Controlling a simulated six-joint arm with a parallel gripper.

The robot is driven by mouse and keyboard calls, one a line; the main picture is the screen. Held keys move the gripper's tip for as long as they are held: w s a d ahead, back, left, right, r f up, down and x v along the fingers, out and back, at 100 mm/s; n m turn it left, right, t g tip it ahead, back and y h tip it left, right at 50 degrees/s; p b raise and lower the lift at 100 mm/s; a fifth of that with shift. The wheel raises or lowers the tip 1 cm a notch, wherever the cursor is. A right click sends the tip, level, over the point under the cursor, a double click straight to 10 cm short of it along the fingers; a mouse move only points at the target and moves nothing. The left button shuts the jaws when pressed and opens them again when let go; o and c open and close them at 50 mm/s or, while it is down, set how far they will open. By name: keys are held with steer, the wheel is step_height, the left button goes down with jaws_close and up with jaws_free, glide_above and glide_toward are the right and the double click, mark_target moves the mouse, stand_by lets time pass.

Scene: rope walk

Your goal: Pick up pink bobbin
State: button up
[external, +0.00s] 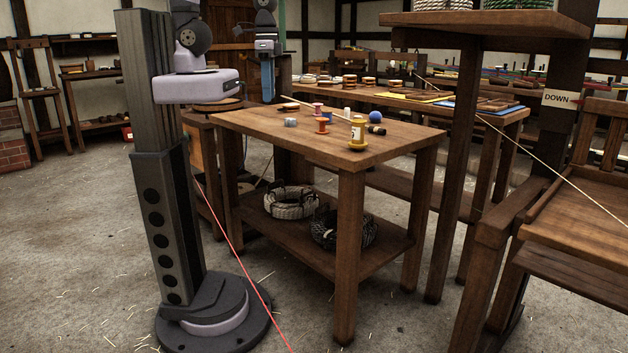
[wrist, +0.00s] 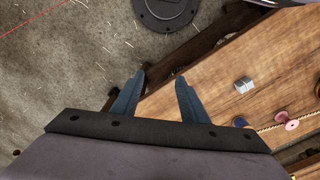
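In the external view a small pinkish bobbin (external: 317,107) stands on the table top, behind an orange-red bobbin (external: 322,125). My gripper (external: 267,98) points down above the table's far left side. In the wrist view its two blue-grey fingers (wrist: 160,80) are apart with nothing between them. The bobbin is well to the right of the fingers there.
The front left of the top is clear.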

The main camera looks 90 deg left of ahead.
steer(key=shift+r, duration=0.1)
step_height(320, 180, up, 4)
steer(key=w+a+f+n+t+h+b, duration=0.35)
steer(key=w+a+n+t+b, duration=0.25)
steer(key=w+a+n+b, duration=1.1)
steer(key=s+a+r+n+t+y, duration=0.15)
steer(key=s+a+n, duration=0.25)
steer(key=a+n, duration=0.4)
steer(key=s+a+r+n+t+y+b, duration=0.1)
steer(key=s+a+n+t+y, duration=0.2)
steer(key=a+n, duration=0.6)
steer(key=s+a+r+n+t+y, duration=0.1)
steer(key=s+a+n+t+y, duration=0.3)
steer(key=a, duration=0.7)
steer(key=n+g+h, duration=0.1)
steer(key=g, duration=0.1)
glide_toward(318, 114)
steer(key=shift+w+a+r, duration=0.25)
steer(key=shift+w+a, duration=0.25)
steer(key=shift+a, duration=0.05)
steer(key=shift+w+a+r, duration=0.3)
steer(key=shift+w+a, duration=0.2)
steer(key=shift+a, duration=0.1)
steer(key=shift+f+t, duration=0.25)
steer(key=shift+f, duration=0.2)
steer(key=shift+d+p+x, duration=0.2)
steer(key=shift+p+x, duration=0.45)
steer(key=shift+x, duration=3)
